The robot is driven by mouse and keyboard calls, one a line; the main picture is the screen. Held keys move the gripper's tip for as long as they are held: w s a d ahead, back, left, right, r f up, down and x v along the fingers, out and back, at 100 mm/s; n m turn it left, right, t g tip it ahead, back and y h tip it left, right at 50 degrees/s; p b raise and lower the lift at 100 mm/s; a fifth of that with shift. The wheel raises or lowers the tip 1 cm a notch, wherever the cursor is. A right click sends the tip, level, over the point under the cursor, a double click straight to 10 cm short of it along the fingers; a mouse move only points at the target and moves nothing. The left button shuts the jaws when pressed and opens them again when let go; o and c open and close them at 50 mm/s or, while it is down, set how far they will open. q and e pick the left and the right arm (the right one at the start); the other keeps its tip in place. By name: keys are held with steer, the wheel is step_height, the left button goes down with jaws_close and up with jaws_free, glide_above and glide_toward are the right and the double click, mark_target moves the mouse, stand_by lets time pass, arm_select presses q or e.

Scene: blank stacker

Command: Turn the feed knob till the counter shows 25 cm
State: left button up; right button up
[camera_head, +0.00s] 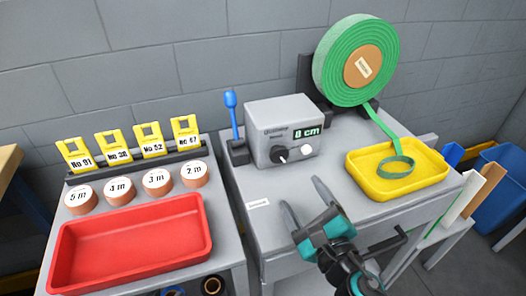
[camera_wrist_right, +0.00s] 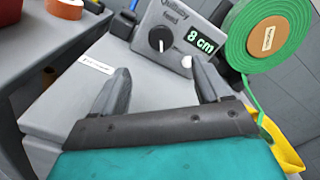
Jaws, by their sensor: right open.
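The grey feed unit (camera_head: 283,130) stands on the table at the middle of the head view. Its dark feed knob (camera_head: 278,154) has a white pointer line; the knob also shows in the right wrist view (camera_wrist_right: 161,39). The green counter display (camera_head: 306,132) reads 8 cm, as it does in the right wrist view (camera_wrist_right: 201,42). A white round button (camera_head: 306,149) sits right of the knob. My right gripper (camera_head: 306,196) is open and empty, in front of the unit and apart from the knob. My left gripper is not in view.
A green strip roll (camera_head: 335,62) stands behind the unit, its strip running down into a yellow tray (camera_head: 420,181). A blue-handled lever (camera_head: 232,112) is left of the unit. A red tray (camera_head: 130,246) and several labelled discs (camera_head: 157,181) lie on the left table.

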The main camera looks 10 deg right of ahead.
mark_target(280, 156)
steer(key=shift+w+r+n, duration=0.1)
steer(key=shift+w+n, duration=0.15)
steer(key=shift+n, duration=0.05)
steer(key=w, duration=0.4)
steer(key=w+a, duration=0.1)
steer(key=w, duration=0.3)
steer(key=w+a, duration=0.1)
steer(key=w, duration=0.3)
steer(key=shift+a, duration=0.2)
steer(key=shift+c, duration=0.3)
steer(key=c, duration=1)
steer(key=shift+p, duration=0.3)
steer(key=shift+m, duration=0.4)
